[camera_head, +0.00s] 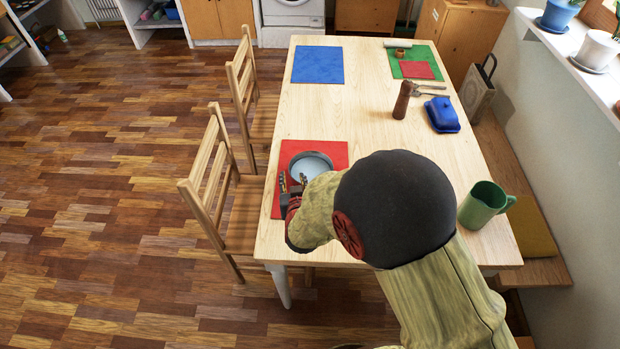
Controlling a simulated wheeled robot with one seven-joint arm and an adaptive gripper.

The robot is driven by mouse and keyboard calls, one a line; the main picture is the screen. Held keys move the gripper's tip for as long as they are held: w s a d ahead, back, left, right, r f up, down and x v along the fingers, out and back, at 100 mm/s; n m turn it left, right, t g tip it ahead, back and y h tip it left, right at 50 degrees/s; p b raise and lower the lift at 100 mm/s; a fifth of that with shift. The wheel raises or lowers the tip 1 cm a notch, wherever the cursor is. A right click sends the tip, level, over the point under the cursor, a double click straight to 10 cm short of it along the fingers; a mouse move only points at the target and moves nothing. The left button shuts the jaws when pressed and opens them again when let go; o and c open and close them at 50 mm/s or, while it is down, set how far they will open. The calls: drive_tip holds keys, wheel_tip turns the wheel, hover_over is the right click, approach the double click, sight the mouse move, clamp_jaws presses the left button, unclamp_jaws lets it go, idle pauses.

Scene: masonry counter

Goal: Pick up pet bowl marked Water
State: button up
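A round grey-blue bowl (311,162) stands upright on the red mat (334,147) near the left edge of the wooden table. No marking can be read on it from here. My gripper (293,182) is low over the red mat, at the near left side of the bowl's rim. Its fingertips look very close to the rim, but I cannot tell whether they touch it or how far apart they are. My arm hides the near right part of the bowl and mat.
A green mug (484,204) stands at the table's right edge. A pepper mill (402,100), blue butter dish (442,114) and cutlery (432,90) are farther back. A blue mat (318,65) lies at the far left. Two chairs (215,185) line the left side. The table's middle is clear.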

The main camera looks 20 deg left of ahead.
sight(291, 167)
drive_tip(key=b+x, duration=0.2)
drive_tip(key=x, duration=0.5)
drive_tip(key=shift+d+b, duration=0.1)
drive_tip(key=shift+b, duration=0.3)
drive_tip(key=shift+c, duration=0.6)
drive_tip(key=c, duration=0.7)
drive_tip(key=shift+w+r, duration=0.1)
clamp_jaws()
